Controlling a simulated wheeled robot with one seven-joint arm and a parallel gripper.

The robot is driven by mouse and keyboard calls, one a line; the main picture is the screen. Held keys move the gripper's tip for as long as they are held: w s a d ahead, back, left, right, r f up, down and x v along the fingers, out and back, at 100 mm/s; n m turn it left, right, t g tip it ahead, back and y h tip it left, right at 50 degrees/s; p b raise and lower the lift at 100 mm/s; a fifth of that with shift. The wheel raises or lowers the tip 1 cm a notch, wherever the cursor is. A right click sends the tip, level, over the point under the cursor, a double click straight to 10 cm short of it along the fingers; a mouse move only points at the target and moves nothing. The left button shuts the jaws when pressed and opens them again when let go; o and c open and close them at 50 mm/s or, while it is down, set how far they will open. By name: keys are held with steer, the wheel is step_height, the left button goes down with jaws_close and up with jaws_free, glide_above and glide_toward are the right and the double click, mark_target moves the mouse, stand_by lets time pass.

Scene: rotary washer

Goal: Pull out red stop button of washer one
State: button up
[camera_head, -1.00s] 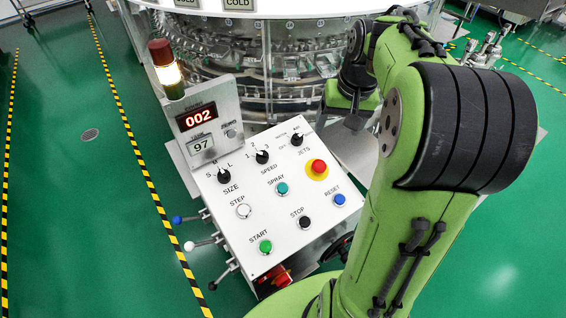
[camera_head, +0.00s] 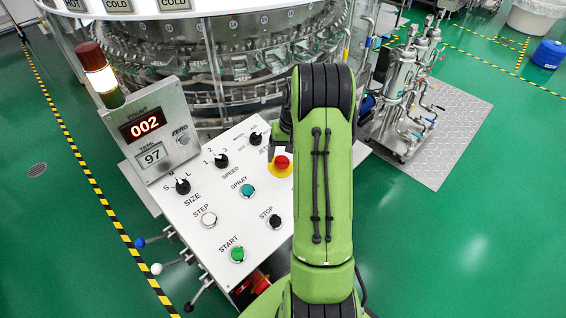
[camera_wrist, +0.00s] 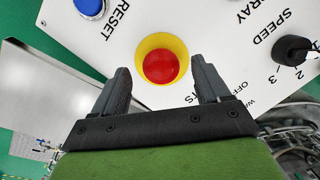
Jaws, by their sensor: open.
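The red stop button (camera_head: 281,162) sits on a yellow ring on the white sloped control panel (camera_head: 222,227). My green arm covers the panel's right part in the head view. In the wrist view the red button (camera_wrist: 160,66) shows in its yellow ring, between and beyond the fingertips of my open gripper (camera_wrist: 162,80). One dark finger is on each side of it, with gaps to the ring, and nothing is held. I cannot tell how far the fingertips are from the panel. In the head view the fingers are hidden behind my arm.
Near the red button are a blue reset button (camera_wrist: 90,8) and a black speed knob (camera_wrist: 290,50). The panel also has a teal spray button (camera_head: 247,190), a black stop button (camera_head: 274,221) and a green start button (camera_head: 238,254). The rotary washer (camera_head: 200,70) stands behind.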

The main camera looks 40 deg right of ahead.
step_height(320, 180, down, 2)
steer(key=shift+w+a+f, duration=0.1)
steer(key=shift+a, duration=0.05)
jaws_close()
steer(key=shift+s+r+p, duration=0.25)
steer(key=shift+r+p, duration=0.55)
steer(key=shift+r, duration=0.4)
steer(key=shift+w+f, duration=0.1)
steer(key=shift+f, duration=0.05)
jaws_free()
